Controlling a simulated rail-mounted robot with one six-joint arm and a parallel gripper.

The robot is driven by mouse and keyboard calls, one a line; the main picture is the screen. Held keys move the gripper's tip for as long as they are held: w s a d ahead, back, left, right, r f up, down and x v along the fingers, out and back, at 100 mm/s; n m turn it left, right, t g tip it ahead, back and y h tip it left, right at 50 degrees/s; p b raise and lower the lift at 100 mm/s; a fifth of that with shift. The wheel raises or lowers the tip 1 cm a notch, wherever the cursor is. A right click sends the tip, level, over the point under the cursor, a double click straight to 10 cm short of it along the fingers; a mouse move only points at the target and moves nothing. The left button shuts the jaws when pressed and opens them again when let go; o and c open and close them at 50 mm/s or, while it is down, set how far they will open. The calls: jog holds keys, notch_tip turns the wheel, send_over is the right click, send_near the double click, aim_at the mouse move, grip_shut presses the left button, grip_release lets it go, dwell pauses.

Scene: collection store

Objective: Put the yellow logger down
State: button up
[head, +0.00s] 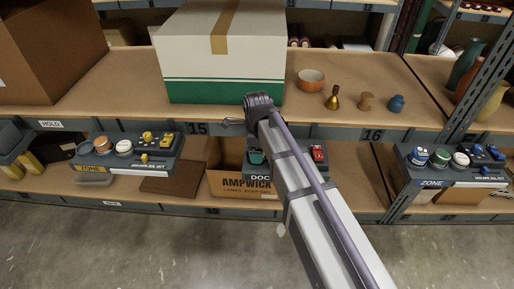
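Several small yellow devices lie on the left grey tray marked ZONE (98,168). One yellow device (147,136) and another yellow device (167,139) are at its back right, and a small yellow piece (144,158) is at its front. I cannot tell which is the yellow logger. My gripper (230,122) is at the far end of my arm, in front of the shelf edge by label 15, right of that tray and apart from it. It is small and partly hidden by the wrist, so its fingers and any held thing are unclear.
A white and green box (220,70), an orange bowl (311,79) and a brass bell (333,98) stand on the upper shelf. Below, my arm partly hides a DOCK tray with a red item (318,153) and an AMPWICK carton (228,184). A right ZONE tray (433,183) holds blue items.

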notch_tip(320, 180, up, 13)
jog(key=p, duration=1.2)
jog(key=shift+f+p, duration=0.15)
jog(key=shift+p, duration=0.2)
jog(key=s+d+n, duration=1.5)
jog(key=d+n, duration=0.3)
jog(key=n, duration=0.1)
notch_tip(320, 180, up, 12)
jog(key=p, duration=1.2)
jog(key=shift+w+a, duration=0.2)
jog(key=shift+a, duration=0.1)
